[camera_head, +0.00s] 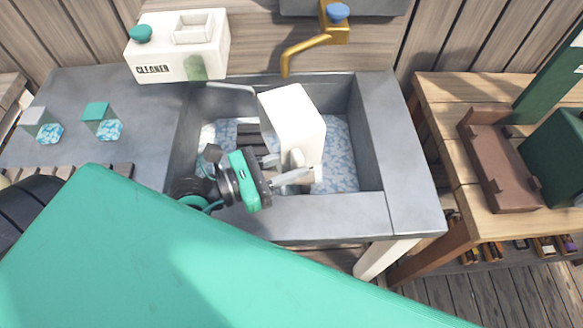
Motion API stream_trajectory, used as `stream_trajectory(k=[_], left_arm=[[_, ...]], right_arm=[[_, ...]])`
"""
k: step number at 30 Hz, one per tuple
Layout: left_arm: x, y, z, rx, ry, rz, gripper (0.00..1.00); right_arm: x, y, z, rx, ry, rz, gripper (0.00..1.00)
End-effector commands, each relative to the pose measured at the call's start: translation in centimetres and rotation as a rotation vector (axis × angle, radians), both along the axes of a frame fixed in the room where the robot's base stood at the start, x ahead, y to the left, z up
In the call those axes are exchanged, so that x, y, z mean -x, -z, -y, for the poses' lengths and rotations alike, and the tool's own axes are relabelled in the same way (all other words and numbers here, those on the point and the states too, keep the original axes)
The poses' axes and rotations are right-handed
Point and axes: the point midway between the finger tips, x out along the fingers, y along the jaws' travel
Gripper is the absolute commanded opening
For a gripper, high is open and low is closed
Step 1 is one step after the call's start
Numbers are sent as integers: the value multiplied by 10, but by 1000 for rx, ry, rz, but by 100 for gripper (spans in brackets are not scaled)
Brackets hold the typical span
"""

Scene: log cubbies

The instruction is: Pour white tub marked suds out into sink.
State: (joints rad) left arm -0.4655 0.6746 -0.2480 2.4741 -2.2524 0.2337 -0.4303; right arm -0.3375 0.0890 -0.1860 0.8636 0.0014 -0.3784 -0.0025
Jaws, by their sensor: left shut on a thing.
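A white tub (293,122) is over the grey sink (370,150), with no marking visible on the sides I see. It looks tilted, and its opening is not visible. My left gripper (298,176) comes in from the left and is shut on the tub's near lower part. Blue and white mottled stuff (340,160) covers the sink's bottom; I cannot tell whether it came from the tub. My right gripper is not in view.
A brass tap (305,45) with a blue knob stands behind the sink. A white cleaner box (180,55) and two small blocks (100,113) (42,122) are on the left counter. A brown tray (497,160) lies on the wooden table at right.

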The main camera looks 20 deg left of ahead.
Motion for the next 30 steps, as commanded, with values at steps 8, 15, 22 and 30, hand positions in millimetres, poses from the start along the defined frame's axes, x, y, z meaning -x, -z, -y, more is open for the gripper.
stream_trajectory(k=[8, 15, 22, 30], left_arm=[[0, 0, -2, 41, -28, 41, 0], [0, 0, -2, 41, -27, 42, 0], [1, -2, -3, 53, -26, 54, 0], [-1, -10, 2, -48, 32, -39, 0]], right_arm=[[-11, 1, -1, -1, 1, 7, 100], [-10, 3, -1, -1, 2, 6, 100], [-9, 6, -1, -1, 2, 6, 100], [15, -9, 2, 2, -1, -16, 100]])
